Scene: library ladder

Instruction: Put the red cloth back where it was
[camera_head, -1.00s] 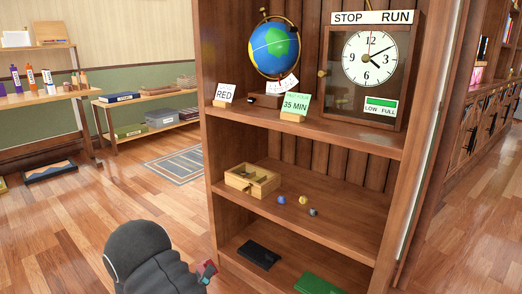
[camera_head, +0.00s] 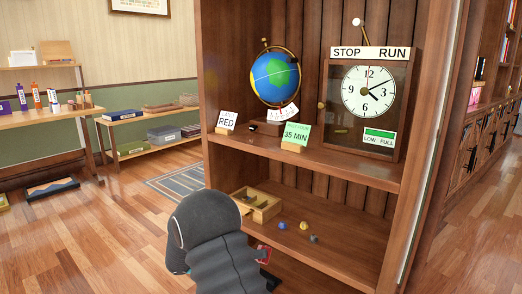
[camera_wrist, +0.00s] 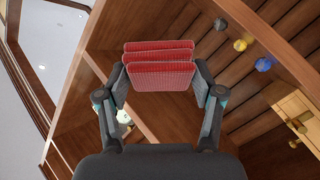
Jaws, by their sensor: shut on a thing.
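The red cloth (camera_wrist: 160,76) is a folded, ribbed red bundle held between the two fingers of my gripper (camera_wrist: 162,88) in the wrist view. Only a small red bit of the cloth (camera_head: 265,254) shows past my dark arm in the head view, in front of the bookcase's middle shelf (camera_head: 340,235). My gripper is shut on the cloth, and its fingertips are mostly hidden from the head camera. I cannot tell how far the cloth is from the shelf edge.
The globe (camera_head: 275,78), clock (camera_head: 367,93) and small cards fill the shelf above. The middle shelf's right part is bare.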

